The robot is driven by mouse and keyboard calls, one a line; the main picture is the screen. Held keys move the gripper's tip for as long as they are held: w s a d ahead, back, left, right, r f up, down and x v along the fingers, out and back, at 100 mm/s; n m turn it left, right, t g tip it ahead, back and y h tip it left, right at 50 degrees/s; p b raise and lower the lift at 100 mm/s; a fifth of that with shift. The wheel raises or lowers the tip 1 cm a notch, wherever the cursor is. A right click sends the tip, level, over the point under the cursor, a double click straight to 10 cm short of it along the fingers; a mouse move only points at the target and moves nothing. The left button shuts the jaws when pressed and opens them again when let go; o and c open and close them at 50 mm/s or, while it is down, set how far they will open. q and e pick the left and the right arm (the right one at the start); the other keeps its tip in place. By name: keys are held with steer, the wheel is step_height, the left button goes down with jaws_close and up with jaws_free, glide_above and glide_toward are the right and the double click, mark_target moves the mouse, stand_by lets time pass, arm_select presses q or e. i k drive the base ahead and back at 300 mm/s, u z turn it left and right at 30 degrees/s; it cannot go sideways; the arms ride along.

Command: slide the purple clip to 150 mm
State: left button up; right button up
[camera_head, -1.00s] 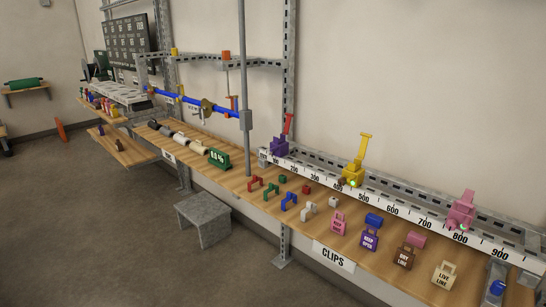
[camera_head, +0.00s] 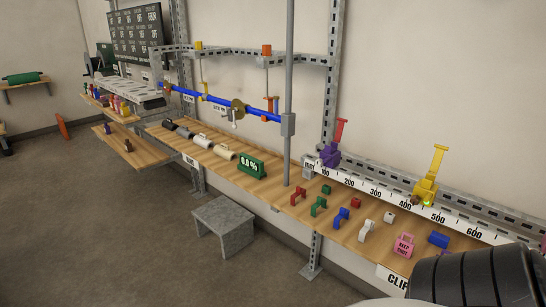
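The purple clip (camera_head: 329,157) stands at the left end of the white ruler rail (camera_head: 466,226), its red lever (camera_head: 340,131) pointing up. It looks near the 100 mark; its exact reading is too small to tell. A yellow clip (camera_head: 425,190) stands farther right on the same rail, just past the 400 mark, with a small green light at its base. Neither gripper shows, so I cannot see whether they are open or shut.
A grey vertical post (camera_head: 289,90) stands just left of the rail. Small coloured clips and a pink tag (camera_head: 404,245) lie on the wooden shelf (camera_head: 290,212) before it. A green display (camera_head: 251,166) sits left of the post. A grey stool (camera_head: 224,225) stands on the floor.

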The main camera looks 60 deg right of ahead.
mark_target(330, 156)
steer(key=z, duration=0.2)
steer(key=i, duration=0.75)
steer(key=z, duration=1.05)
steer(key=i, duration=0.35)
steer(key=z, duration=0.4)
